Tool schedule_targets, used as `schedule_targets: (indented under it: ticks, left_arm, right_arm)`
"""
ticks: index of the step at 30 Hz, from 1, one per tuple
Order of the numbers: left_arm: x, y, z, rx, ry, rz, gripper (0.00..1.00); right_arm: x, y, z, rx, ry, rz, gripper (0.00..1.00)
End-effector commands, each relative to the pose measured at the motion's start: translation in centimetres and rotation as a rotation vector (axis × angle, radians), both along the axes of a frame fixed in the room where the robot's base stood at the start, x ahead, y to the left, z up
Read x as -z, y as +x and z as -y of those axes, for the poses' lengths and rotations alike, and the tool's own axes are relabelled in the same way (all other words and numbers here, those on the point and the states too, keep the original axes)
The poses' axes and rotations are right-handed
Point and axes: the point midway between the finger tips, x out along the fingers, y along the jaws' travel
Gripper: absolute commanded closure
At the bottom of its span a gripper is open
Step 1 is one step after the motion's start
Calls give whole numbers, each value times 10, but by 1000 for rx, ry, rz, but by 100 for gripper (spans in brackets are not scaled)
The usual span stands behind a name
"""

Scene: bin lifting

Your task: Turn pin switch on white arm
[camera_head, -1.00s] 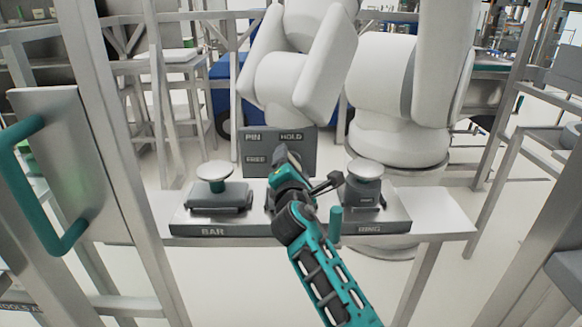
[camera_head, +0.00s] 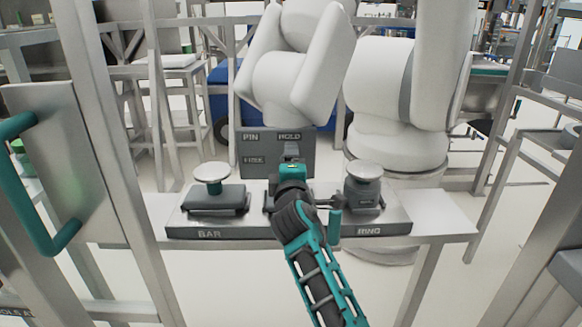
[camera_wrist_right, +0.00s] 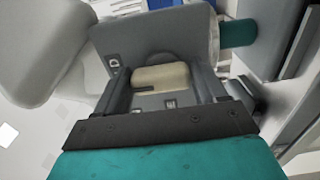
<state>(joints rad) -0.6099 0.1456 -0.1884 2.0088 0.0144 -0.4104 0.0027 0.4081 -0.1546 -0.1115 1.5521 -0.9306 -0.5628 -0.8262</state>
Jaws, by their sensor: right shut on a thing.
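The pin switch panel (camera_head: 248,150) is a grey upright plate marked PIN and HOLD, with a lower label that looks like FREE. It stands at the back of the table, below the large white arm (camera_head: 292,75). My right gripper (camera_head: 291,152) is in front of the panel's middle and hides the switch in the head view. In the right wrist view a beige block-like switch knob (camera_wrist_right: 160,77) sits between the two dark fingers of my right gripper (camera_wrist_right: 166,88), which are shut on it. The panel face (camera_wrist_right: 140,45) fills the area behind it. My left gripper is out of view.
A grey base marked BAR (camera_head: 188,232) and RING lies on the table, with a round-topped knob (camera_head: 212,173) at left and another (camera_head: 365,172) at right. A teal lever handle (camera_head: 335,224) stands close right of my wrist. A frame post and teal-handled door (camera_head: 65,150) are at left.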

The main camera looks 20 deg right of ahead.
Motion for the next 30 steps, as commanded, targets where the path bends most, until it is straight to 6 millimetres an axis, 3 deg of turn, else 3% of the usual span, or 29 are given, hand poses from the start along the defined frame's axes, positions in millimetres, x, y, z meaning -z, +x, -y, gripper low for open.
schedule_targets:
  ticks: [14,15,21,30]
  left_arm:
    - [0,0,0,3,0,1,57]
    - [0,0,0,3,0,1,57]
    - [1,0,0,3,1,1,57]
    - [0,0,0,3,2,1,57]
  right_arm:
    - [-1,0,0,-1,17,6,60]
    - [-1,0,0,-1,17,6,26]
    - [-1,0,0,0,14,5,8]
    - [0,0,0,0,12,4,8]
